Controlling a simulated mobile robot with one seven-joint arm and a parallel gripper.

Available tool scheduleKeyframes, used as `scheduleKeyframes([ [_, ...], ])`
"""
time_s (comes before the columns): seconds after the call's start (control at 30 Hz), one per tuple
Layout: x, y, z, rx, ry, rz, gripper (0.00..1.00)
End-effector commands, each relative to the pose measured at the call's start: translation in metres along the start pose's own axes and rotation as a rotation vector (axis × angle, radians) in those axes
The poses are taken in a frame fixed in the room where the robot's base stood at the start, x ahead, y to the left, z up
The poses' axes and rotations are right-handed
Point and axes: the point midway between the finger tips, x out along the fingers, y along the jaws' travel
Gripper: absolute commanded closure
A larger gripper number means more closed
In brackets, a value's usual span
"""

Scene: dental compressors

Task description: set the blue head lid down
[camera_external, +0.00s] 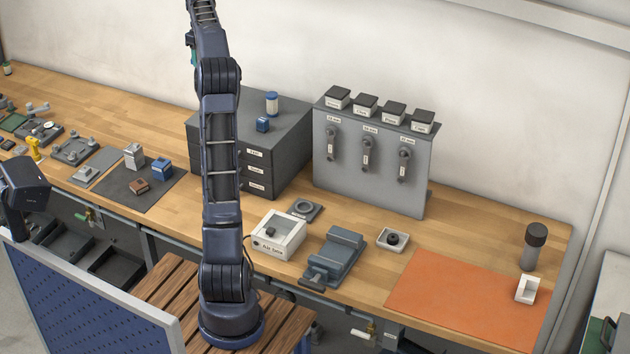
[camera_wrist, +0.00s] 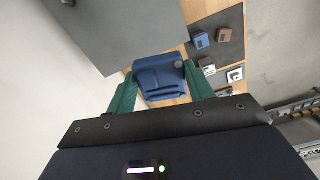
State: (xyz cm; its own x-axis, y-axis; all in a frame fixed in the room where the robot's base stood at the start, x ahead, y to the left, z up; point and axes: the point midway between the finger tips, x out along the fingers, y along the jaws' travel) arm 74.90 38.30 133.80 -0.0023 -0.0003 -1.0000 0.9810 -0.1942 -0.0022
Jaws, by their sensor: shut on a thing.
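My gripper (camera_wrist: 159,77) has green fingers, shut on the blue head lid (camera_wrist: 160,80). The lid is a blue ribbed block filling the space between the fingers in the wrist view. It appears held above the wooden bench, beside the grey drawer cabinet. Its height cannot be judged. In the external view my arm hides most of the gripper and the lid; only a bit of teal shows near the top. A dark mat (camera_external: 113,187) on the bench carries a blue block (camera_external: 162,169), a brown block (camera_external: 139,187) and a pale grey block (camera_external: 133,156).
The grey drawer cabinet (camera_external: 222,142) stands behind my arm, with a blue-and-white cylinder (camera_external: 272,103) and small blue block (camera_external: 262,124) on top. A white box (camera_external: 278,236) and blue-grey vise (camera_external: 336,257) sit right of my arm. The orange mat (camera_external: 450,293) is largely clear.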

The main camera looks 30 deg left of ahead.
Motion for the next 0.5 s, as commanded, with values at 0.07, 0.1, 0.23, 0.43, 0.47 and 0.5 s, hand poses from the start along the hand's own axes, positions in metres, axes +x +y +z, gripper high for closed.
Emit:
scheduleKeyframes([
  [0.07,0.000,0.028,0.026,0.042,0.000,0.000,0.74],
  [0.1,0.000,0.041,0.038,0.059,0.000,0.000,0.74],
  [0.23,0.000,0.080,0.080,0.118,0.000,0.000,0.74],
  [0.43,0.000,0.133,0.151,0.208,0.000,-0.001,0.74],
  [0.47,0.000,0.140,0.161,0.222,0.000,-0.001,0.74],
  [0.5,0.000,0.150,0.177,0.241,0.000,-0.001,0.74],
])
